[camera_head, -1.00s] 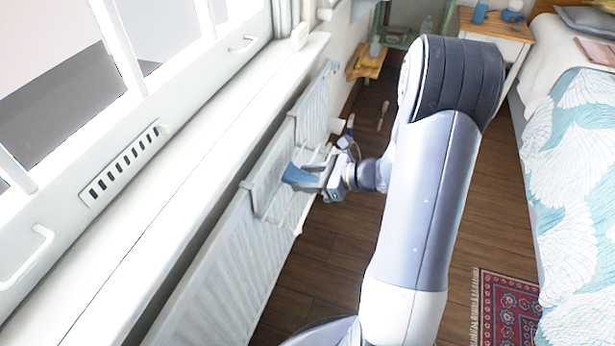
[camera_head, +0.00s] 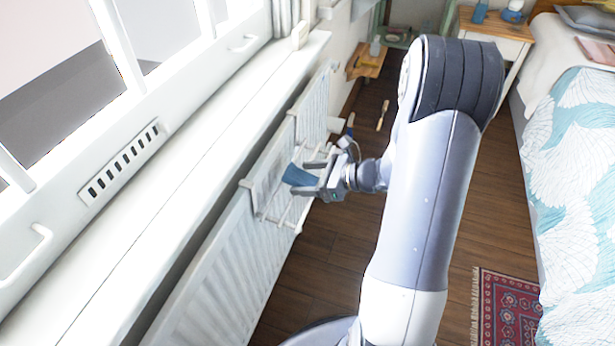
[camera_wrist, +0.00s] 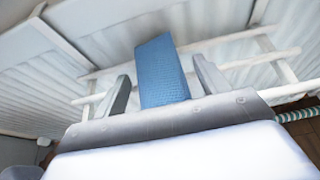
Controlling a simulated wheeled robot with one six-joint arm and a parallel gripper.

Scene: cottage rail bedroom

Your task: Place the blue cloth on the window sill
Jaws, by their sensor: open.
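The blue cloth (camera_head: 299,176) hangs at the white rail rack on the radiator, below the sill. In the wrist view the cloth (camera_wrist: 161,72) stands between my two open fingers, with gaps on both sides. My gripper (camera_head: 312,178) is open around the cloth, and its fingers point left toward the radiator; it also shows in the wrist view (camera_wrist: 160,88). The cloth's lower part is hidden by my gripper's body in the wrist view. The white window sill (camera_head: 165,205) runs along the window, above and left of my gripper. Its visible top is mostly bare.
The white radiator (camera_head: 222,268) with its rail rack (camera_head: 270,208) lies below the sill. A bed (camera_head: 575,170) stands at the right, and a patterned rug (camera_head: 508,310) lies on the wood floor. A small wooden shelf (camera_head: 366,66) is at the back.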

